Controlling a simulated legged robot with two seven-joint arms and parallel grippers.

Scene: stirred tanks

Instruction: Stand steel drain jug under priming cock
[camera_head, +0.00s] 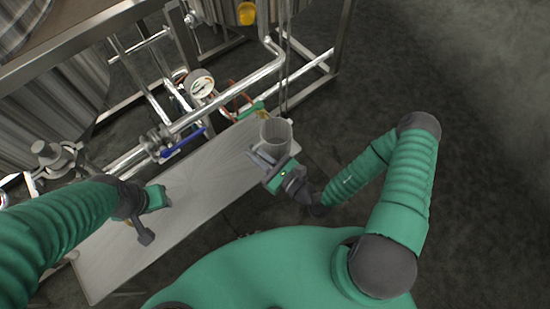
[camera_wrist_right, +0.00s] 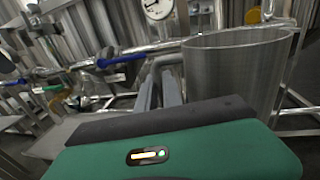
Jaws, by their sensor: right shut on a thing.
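The steel drain jug (camera_head: 276,137) is a grey, open-topped cylinder near the right end of the bench plate; it looks upright. My right gripper (camera_head: 262,160) is at its near side, shut on it. In the right wrist view the jug (camera_wrist_right: 238,68) stands beside the fingers (camera_wrist_right: 162,88), with a bent handle-like part at the fingertips. I cannot tell whether its base touches the plate. A small brass fitting (camera_head: 263,114) with a green lever (camera_head: 250,110), possibly the priming cock, is just behind the jug's rim. My left gripper (camera_head: 148,218) is over the plate's left part; its jaw gap is unclear.
The long steel bench plate (camera_head: 205,190) is mostly bare. Behind it run pipes with a pressure gauge (camera_head: 200,83), a blue lever valve (camera_head: 184,143) and a clamp fitting (camera_head: 48,153). A frame post (camera_head: 341,40) stands at the back. Open dark floor lies to the right.

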